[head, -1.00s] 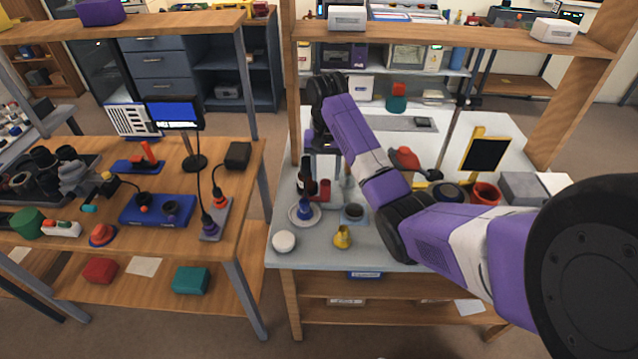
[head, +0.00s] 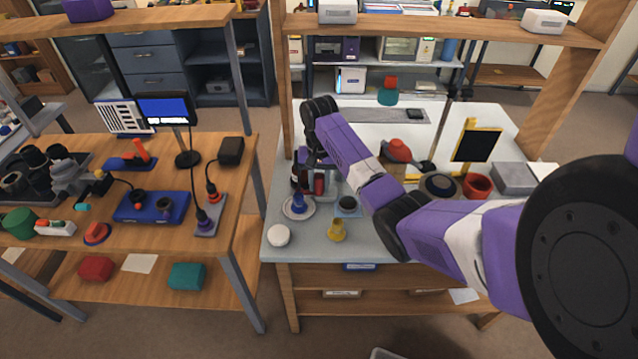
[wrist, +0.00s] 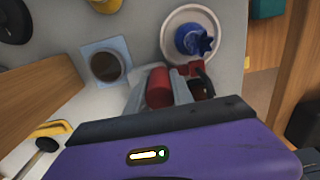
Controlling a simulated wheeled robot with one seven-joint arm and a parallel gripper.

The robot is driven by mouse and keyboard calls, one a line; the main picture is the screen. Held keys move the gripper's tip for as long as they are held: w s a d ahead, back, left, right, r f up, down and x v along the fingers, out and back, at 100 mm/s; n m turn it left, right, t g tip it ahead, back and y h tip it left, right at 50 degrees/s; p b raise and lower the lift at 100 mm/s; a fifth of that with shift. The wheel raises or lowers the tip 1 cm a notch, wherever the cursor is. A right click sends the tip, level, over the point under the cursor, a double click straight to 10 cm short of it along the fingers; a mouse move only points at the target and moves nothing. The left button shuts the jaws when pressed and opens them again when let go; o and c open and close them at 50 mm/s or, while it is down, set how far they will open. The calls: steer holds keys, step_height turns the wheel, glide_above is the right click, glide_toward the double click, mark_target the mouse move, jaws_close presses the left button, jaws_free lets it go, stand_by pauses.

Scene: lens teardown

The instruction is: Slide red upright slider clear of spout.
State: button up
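A red upright cylinder, which I take for the slider (wrist: 158,88), stands between the two grey fingers of my gripper (wrist: 160,93) in the wrist view. The fingers look close against its sides; I cannot tell whether they press on it. In the head view the slider (head: 318,185) shows under my gripper (head: 320,186), which has come down over it. Just beside it stands a dark bottle-like piece with a red band (head: 299,178); its red part (wrist: 190,70) shows beside the fingers in the wrist view. I cannot clearly make out the spout.
A blue knob (head: 299,202) on a white round plate (head: 286,211) stands close in front. A blue-grey square holder (head: 347,212), yellow piece (head: 337,230) and white round piece (head: 278,236) are near the front edge. A red bowl (head: 478,186) stands to the right.

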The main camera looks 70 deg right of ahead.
jaws_close()
stand_by(1.1)
